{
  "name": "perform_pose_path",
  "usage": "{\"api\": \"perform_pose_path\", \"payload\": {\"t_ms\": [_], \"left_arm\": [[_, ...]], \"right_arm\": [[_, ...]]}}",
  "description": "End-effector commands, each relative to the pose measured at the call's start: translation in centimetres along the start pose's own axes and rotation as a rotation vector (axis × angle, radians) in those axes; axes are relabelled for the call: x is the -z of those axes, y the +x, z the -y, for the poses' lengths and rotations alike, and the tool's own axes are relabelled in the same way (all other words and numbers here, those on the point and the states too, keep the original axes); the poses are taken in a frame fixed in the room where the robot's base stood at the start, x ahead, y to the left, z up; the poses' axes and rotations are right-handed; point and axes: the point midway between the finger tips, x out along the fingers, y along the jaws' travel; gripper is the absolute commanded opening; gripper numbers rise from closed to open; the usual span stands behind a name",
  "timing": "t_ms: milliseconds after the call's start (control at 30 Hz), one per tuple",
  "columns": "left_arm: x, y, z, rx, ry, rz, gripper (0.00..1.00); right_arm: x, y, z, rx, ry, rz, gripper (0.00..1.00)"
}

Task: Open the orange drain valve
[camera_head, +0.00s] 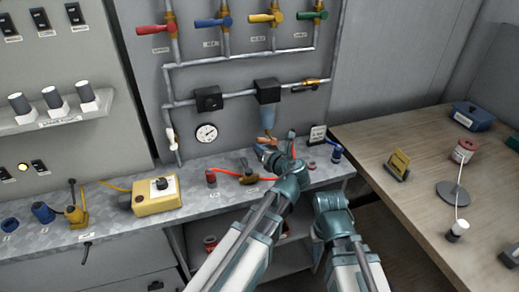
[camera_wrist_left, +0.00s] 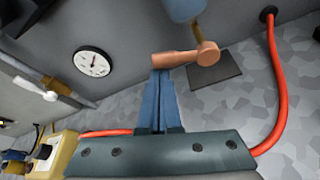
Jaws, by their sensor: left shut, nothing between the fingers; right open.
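The orange drain valve (camera_wrist_left: 185,57) is a short lever with a round hub, under the blue filter bowl (camera_wrist_left: 185,8) in the left wrist view. In the head view, the valve (camera_head: 267,140) is small and partly hidden by my left gripper (camera_head: 262,152). That gripper's blue fingers (camera_wrist_left: 160,74) are shut and empty. Their tips are right at the near side of the lever; I cannot tell whether they touch it. My right gripper (camera_head: 328,200) is low beside the left arm, over the gap between bench and table, away from the valve; its fingers are hard to make out.
The pressure gauge (camera_head: 206,132) is on the wall left of the valve. A red hose (camera_wrist_left: 273,80) curves close to the right of my left gripper. A yellow box (camera_head: 156,194) stands on the metal bench. The wooden table (camera_head: 425,215) is at the right.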

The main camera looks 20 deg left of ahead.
Motion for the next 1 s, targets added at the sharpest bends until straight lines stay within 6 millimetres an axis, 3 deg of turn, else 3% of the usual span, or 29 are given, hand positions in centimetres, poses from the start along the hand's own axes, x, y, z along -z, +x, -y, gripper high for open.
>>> {"api": "perform_pose_path", "payload": {"t_ms": [100,400,567,1000], "left_arm": [[-1.0,-0.3,-0.1,-0.035,0.107,0.0,0.0],[-2.3,-0.8,-0.2,-0.04,0.113,0.004,0.0],[-3.3,-1.1,-0.1,-0.083,0.244,0.0,0.0],[-4.5,-1.6,0.5,-0.083,0.237,0.001,0.0]], "right_arm": [[0.0,-0.6,-0.1,0.0,0.0,0.0,0.5],[-0.1,-1.8,-0.2,0.0,0.0,0.0,0.5],[-0.1,-2.2,-0.2,0.0,0.0,0.0,0.5],[-0.2,-3.1,-0.3,0.0,0.0,0.0,0.5]]}}
